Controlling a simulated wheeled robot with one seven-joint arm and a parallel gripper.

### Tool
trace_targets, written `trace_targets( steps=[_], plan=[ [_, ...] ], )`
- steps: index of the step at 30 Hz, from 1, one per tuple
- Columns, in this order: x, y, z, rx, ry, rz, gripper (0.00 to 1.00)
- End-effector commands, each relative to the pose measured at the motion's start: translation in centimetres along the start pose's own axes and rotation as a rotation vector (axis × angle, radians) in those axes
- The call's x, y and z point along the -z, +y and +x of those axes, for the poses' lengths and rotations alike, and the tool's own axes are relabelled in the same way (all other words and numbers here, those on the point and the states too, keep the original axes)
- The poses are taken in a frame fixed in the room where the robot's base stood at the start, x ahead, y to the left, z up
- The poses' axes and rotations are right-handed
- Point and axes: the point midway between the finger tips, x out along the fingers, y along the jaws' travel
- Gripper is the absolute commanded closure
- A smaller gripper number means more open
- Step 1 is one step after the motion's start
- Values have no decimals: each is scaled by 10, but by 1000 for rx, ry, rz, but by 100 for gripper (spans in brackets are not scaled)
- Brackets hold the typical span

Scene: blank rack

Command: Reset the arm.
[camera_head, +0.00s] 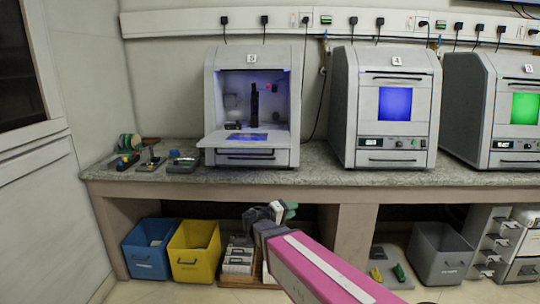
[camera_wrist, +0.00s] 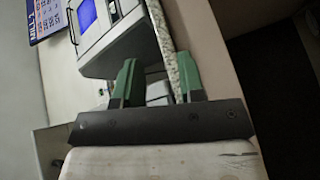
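My gripper (camera_head: 288,208) is low in front of the bench, beneath the open machine, at the end of my pink arm. In the wrist view its two green fingers stand well apart (camera_wrist: 157,72), with nothing held between them. In that view the gripper is tilted relative to the bench edge. In the head view the fingers are small and point up and to the right.
A stone-topped bench (camera_head: 130,177) holds an open machine (camera_head: 252,157) and closed machines with blue (camera_head: 368,143) and green screens. Small tools lie at its left end. Below are a blue bin (camera_head: 146,263), a yellow bin (camera_head: 196,264) and a grey bin (camera_head: 439,266).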

Motion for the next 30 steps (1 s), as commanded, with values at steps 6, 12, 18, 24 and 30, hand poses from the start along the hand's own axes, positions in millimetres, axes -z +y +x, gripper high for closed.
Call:
trace_targets(
  steps=[6,12,18,24,30],
  plan=[
    [-82,-44,48,350,-248,-56,64],
    [-143,-80,60,692,-423,-43,64],
    [-186,-104,52,1032,-544,41,64],
    [-204,-112,40,1291,-595,157,64],
    [-206,-113,34,1399,-605,223,64]
  ],
)
